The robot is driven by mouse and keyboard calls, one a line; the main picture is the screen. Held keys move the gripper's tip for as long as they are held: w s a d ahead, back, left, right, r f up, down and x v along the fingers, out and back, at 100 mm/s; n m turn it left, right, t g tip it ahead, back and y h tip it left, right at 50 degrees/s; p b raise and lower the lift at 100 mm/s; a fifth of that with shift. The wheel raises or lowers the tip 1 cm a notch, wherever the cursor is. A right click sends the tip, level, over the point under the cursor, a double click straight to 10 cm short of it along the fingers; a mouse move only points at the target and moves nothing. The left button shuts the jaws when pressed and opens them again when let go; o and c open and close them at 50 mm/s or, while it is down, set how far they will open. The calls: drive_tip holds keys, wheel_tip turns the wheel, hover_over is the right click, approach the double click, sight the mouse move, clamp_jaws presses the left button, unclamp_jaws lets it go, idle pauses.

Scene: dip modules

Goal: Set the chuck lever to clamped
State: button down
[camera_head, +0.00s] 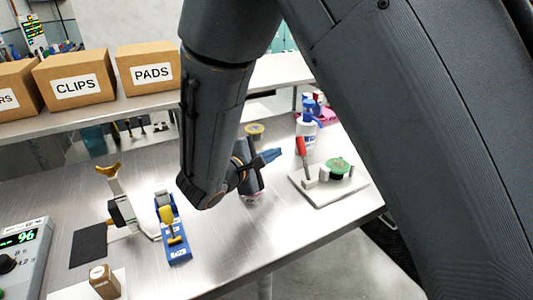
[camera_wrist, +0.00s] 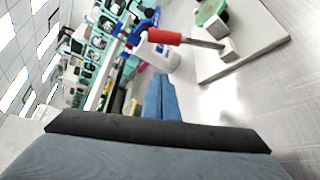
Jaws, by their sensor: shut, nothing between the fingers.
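The chuck lever has a red grip (camera_head: 301,146) on a metal rod and stands up from a small block on a white base plate (camera_head: 323,195). A green disc (camera_head: 338,165) with a grey block beside it is on the same plate. My gripper (camera_head: 272,155) is shut and empty, just left of the lever with its blue fingers pointing toward it. In the wrist view the shut fingers (camera_wrist: 160,95) lie below the red grip (camera_wrist: 164,36), apart from it. The rod runs right to its block (camera_wrist: 229,49). No clamped marking is readable.
A white bottle with a blue top (camera_head: 307,120) stands behind the lever. A blue tool with a yellow part (camera_head: 173,235) and a white stand (camera_head: 122,205) are left on the metal bench. Labelled boxes (camera_head: 75,80) sit on a shelf. Bare bench (camera_head: 235,245) lies in front.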

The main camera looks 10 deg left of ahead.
sight(303, 157)
drive_tip(key=p+x, duration=0.1)
drive_tip(key=x, duration=0.2)
drive_tip(key=shift+w+d, duration=0.2)
drive_tip(key=shift+w, duration=0.05)
drive_tip(key=s+d+p, duration=0.1)
drive_tip(key=s+d+r+p, duration=0.1)
drive_tip(key=shift+d+r, duration=0.3)
drive_tip(key=shift+r, duration=0.05)
drive_tip(key=shift+b, duration=0.55)
